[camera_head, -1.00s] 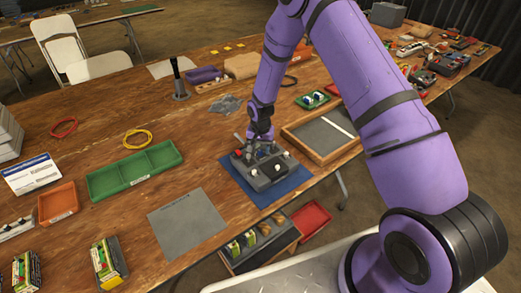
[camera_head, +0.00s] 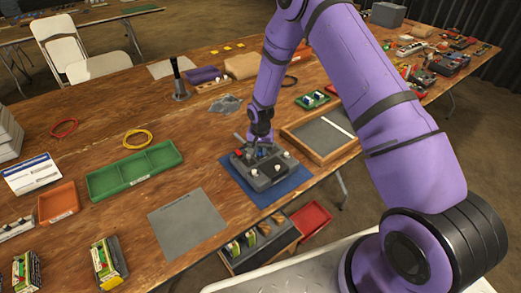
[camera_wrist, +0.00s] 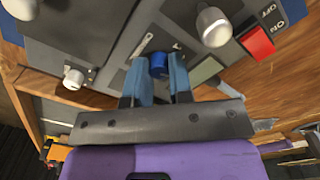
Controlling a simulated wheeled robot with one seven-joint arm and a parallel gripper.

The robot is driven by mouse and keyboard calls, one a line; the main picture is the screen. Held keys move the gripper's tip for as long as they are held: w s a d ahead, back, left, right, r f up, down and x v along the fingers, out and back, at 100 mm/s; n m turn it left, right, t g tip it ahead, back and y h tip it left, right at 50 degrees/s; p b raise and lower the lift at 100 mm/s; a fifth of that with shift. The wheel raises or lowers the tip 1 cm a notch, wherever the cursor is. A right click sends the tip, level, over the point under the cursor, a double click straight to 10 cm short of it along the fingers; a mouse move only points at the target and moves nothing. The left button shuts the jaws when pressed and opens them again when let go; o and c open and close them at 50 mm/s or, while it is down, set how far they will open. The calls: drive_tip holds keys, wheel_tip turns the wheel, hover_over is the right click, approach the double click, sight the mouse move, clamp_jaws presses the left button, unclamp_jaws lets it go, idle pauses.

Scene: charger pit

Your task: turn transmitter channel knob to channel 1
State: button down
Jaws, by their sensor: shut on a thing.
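The transmitter (camera_head: 266,176) is a dark grey box lying on a blue mat (camera_head: 284,190) near the table's front edge. In the wrist view its grey face (camera_wrist: 85,25) is close and tilted. The channel knob (camera_wrist: 158,64) is a small blue knob on that face. My gripper (camera_wrist: 160,78) has its two blue fingers on either side of the knob and is shut on it. The fingers hide part of the knob, and I cannot read a channel setting. In the head view my gripper (camera_head: 261,143) reaches down to the transmitter, hiding part of its top.
Silver sticks (camera_wrist: 213,27), a white knob (camera_wrist: 73,79) and a red power switch (camera_wrist: 257,42) surround the blue knob. A wooden tray (camera_head: 293,137) stands to the right. A green divided tray (camera_head: 133,172) and grey mat (camera_head: 187,224) lie to the left.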

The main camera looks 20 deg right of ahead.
sight(260, 151)
drive_tip(key=n, duration=1.1)
drive_tip(key=shift+a, duration=0.1)
drive_tip(key=shift+n, duration=0.4)
idle(0.3)
drive_tip(key=c, duration=1)
unclamp_jaws()
drive_tip(key=shift+r, duration=0.15)
wheel_tip(260, 151, up, 11)
drive_tip(key=shift+f, duration=0.2)
